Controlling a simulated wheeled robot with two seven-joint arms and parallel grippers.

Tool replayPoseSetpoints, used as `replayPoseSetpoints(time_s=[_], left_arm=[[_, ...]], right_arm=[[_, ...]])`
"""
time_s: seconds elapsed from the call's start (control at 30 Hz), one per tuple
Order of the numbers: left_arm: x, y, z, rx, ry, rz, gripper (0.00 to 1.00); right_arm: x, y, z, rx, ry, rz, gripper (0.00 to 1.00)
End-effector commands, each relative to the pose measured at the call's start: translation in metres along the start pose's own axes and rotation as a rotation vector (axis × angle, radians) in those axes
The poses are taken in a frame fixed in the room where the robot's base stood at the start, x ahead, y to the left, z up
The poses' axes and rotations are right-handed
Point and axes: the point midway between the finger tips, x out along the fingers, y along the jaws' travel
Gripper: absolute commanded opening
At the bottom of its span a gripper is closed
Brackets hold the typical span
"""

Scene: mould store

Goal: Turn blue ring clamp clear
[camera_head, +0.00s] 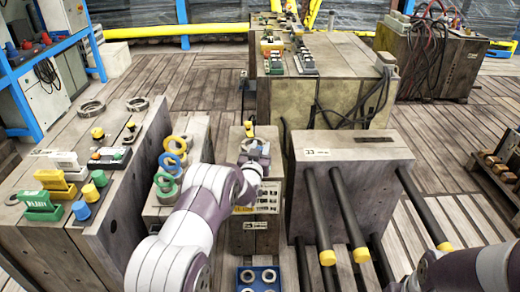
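A blue ring clamp (169,161) stands in a row on a grey block left of centre. It sits between a yellow ring (175,144) behind it and a green ring (165,184) in front. My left arm reaches past the right side of this row. My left gripper (255,151) is over a narrow block (241,133) right of the rings, apart from the blue ring. The gripper is small and partly hidden by its wrist, so its fingers do not show clearly. My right arm shows at the lower right, with its gripper out of the picture.
A large block with black rods (348,215) tipped in yellow stands right of my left gripper. A wide block (50,240) at the left carries coloured knobs and stamps. A blue tray (240,284) with rings is at the bottom centre. Plank floor lies open behind.

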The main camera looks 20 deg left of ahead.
Motion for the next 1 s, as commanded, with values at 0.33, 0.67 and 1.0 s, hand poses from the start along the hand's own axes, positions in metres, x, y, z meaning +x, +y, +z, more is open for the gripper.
replayPoseSetpoints(time_s=[0.33, 0.67, 1.0], left_arm=[[0.0000, 0.0013, 0.0003, 0.000, 0.001, -0.060, 0.03], [0.0000, 0.0018, 0.0006, 0.000, -0.001, -0.281, 0.03], [-0.0001, 0.0012, 0.0005, 0.000, 0.000, -0.475, 0.03]], right_arm=[[0.0018, 0.0000, 0.0002, 0.000, 0.000, 0.000, 0.43], [0.0022, 0.0000, 0.0003, 0.000, 0.000, 0.000, 0.43], [0.0007, 0.0000, 0.0001, 0.000, 0.000, 0.000, 0.43]])
